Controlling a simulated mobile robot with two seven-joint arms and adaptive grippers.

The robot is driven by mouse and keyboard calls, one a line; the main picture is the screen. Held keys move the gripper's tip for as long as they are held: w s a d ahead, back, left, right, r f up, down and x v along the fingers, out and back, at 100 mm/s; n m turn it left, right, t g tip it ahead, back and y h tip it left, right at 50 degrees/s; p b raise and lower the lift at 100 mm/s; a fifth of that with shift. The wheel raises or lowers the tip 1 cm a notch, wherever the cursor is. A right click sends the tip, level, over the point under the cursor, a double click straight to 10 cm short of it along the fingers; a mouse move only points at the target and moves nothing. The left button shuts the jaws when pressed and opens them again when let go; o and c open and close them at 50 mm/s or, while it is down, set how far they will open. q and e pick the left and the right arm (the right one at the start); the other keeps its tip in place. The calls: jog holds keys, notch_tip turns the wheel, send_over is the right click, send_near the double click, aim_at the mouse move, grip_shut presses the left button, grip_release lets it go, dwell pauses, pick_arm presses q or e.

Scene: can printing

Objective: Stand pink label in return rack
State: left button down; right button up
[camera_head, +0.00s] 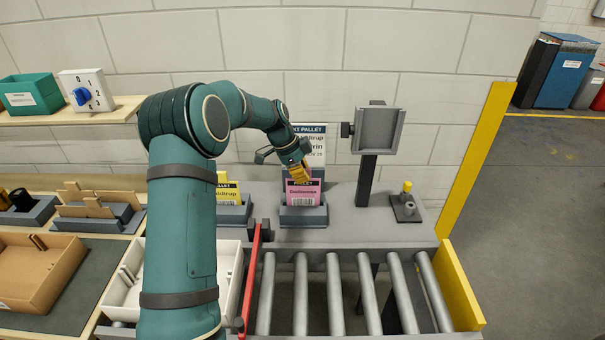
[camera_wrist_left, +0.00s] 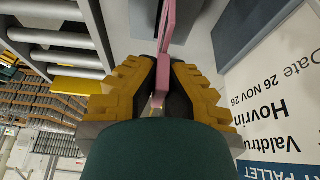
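The pink label (camera_head: 303,192) stands about upright at a grey holder (camera_head: 303,216) on the grey bench; its lower edge is hidden behind the holder's front. My left gripper (camera_head: 299,175), with yellow fingers, is at the label's top edge. In the left wrist view the pink label (camera_wrist_left: 168,30) shows edge-on between the two fingers (camera_wrist_left: 160,88), which are closed on it. I cannot tell whether the label rests on the holder's floor. A yellow label (camera_head: 227,193) stands in a similar grey holder (camera_head: 233,214) to the left. My right gripper is not in view.
A white pallet sign (camera_head: 317,140) stands close behind the gripper. A roller conveyor (camera_head: 334,290) and red bar (camera_head: 250,280) lie in front. The bench between holder and post is clear.

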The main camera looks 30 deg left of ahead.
pick_arm(q)
jog(key=shift+f, duration=0.45)
jog(key=c, duration=1.1)
grip_release()
jog(key=shift+o, duration=0.2)
jog(key=shift+r, duration=0.1)
jog(key=v, duration=1.1)
jog(key=shift+r, duration=0.4)
jog(key=shift+s+a, duration=0.1)
